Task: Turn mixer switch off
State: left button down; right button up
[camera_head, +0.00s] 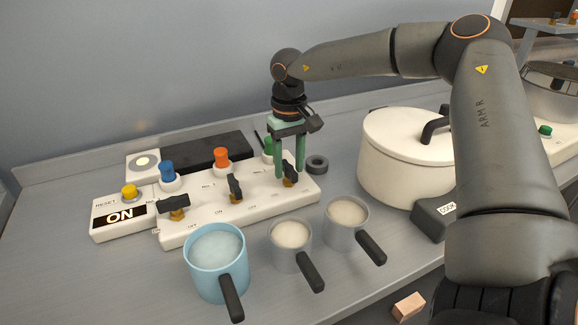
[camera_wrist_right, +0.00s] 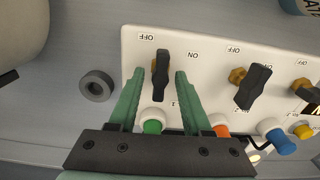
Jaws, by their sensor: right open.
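A white switch panel (camera_head: 255,205) lies on the counter with a row of black-handled rotary switches on brass bases. My right gripper (camera_head: 289,174) points down over the rightmost switch (camera_head: 290,181). In the right wrist view, that switch (camera_wrist_right: 161,75) stands between the two green fingers (camera_wrist_right: 160,80), with a gap on each side. Its handle runs lengthwise between the fingers, with an OFF label to its left and ON to its right. The middle switch (camera_head: 235,188) and left switch (camera_head: 173,207) have turned handles. Which switch is the mixer's, I cannot tell.
Blue (camera_head: 167,172), orange (camera_head: 221,158) and green (camera_head: 268,146) knobs line the panel's back. A box with a yellow button (camera_head: 129,191) reads ON. A blue pot (camera_head: 216,262) and two small pans stand in front. A lidded white pot (camera_head: 405,165) stands right; a dark ring (camera_head: 317,164) lies between.

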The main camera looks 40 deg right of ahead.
aim_at(289, 166)
jog(key=shift+r, duration=0.1)
notch_tip(289, 166, up, 7)
jog(key=p, duration=0.5)
dwell(0.4)
